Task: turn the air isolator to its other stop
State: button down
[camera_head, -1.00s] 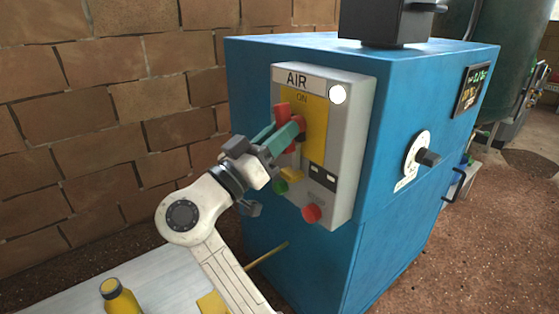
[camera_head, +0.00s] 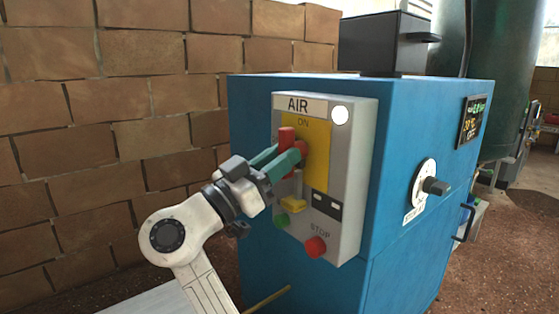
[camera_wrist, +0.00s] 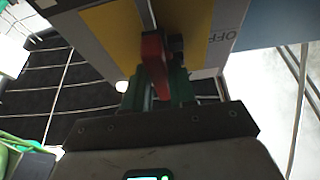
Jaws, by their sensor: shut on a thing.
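The air isolator is a red handle (camera_head: 287,138) on a yellow plate (camera_head: 318,165) marked ON, on a grey panel labelled AIR. In the head view the handle's visible end stands upright, below the ON mark. My gripper (camera_head: 281,160) is shut on the handle from the left, with green fingers on either side. In the wrist view the red handle (camera_wrist: 155,60) sits between the fingertips of my gripper (camera_wrist: 158,85), and OFF is printed to the right of the yellow plate. The fingers hide part of the handle and its pivot.
The grey panel (camera_head: 349,185) carries a green button (camera_head: 282,220), a red STOP button (camera_head: 316,246) and a yellow part (camera_head: 293,203) below the handle. It is fixed to a blue cabinet (camera_head: 405,130), with a dial (camera_head: 420,185) on its right side. A brick wall (camera_head: 110,130) stands behind.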

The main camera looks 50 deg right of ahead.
jog(key=shift+f, duration=0.1)
jog(key=c, duration=1)
grip_release()
jog(key=shift+c, duration=0.2)
jog(key=shift+w+a, duration=0.1)
jog(key=p+v, duration=0.2)
jog(key=v, duration=0.8)
jog(key=shift+a, duration=0.25)
jog(key=shift+f, duration=0.15)
